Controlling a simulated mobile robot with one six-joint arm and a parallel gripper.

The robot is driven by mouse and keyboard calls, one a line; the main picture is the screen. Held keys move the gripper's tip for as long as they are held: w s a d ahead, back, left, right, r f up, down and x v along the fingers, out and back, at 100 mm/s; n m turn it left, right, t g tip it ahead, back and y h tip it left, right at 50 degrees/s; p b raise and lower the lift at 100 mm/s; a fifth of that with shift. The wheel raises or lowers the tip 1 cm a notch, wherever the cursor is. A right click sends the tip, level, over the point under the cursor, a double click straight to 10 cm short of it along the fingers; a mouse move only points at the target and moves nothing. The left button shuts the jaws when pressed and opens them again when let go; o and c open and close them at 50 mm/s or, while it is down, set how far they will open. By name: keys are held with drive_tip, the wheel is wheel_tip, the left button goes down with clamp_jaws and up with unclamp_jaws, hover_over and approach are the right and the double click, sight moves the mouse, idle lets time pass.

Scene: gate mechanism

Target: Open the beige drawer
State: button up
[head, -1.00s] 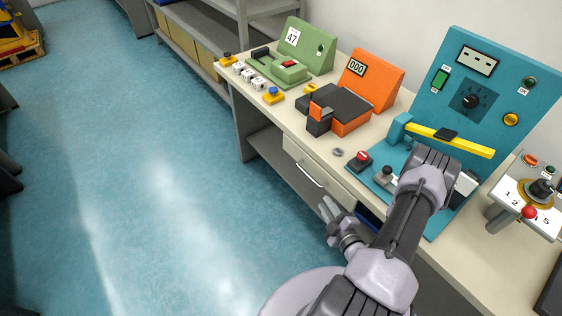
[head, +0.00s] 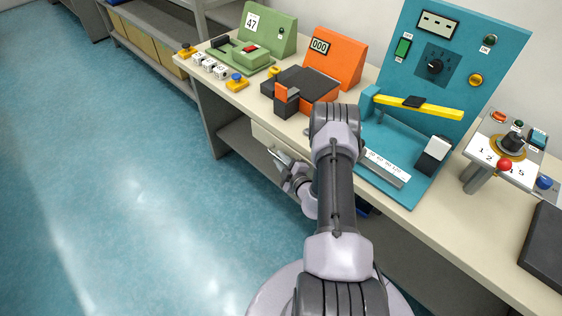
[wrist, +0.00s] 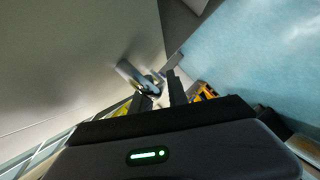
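The beige drawer (head: 262,137) is closed under the front edge of the workbench, partly hidden by my arm in the head view. Its pale front (wrist: 85,60) fills the left of the wrist view. A metal bar handle (wrist: 132,76) stands out from that front. My gripper (head: 285,170) is at the drawer front, close to the handle. In the wrist view, the fingers of my gripper (wrist: 156,88) are apart, with the end of the handle near the fingertips. I cannot tell whether they touch it.
The beige workbench (head: 440,230) carries a green device (head: 268,32), an orange device (head: 337,60) and a teal panel (head: 460,75) with a yellow bar. A control box (head: 492,150) with a red knob stands at the right. The blue floor (head: 130,180) at the left is clear.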

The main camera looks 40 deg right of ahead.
clamp_jaws()
idle(1.4)
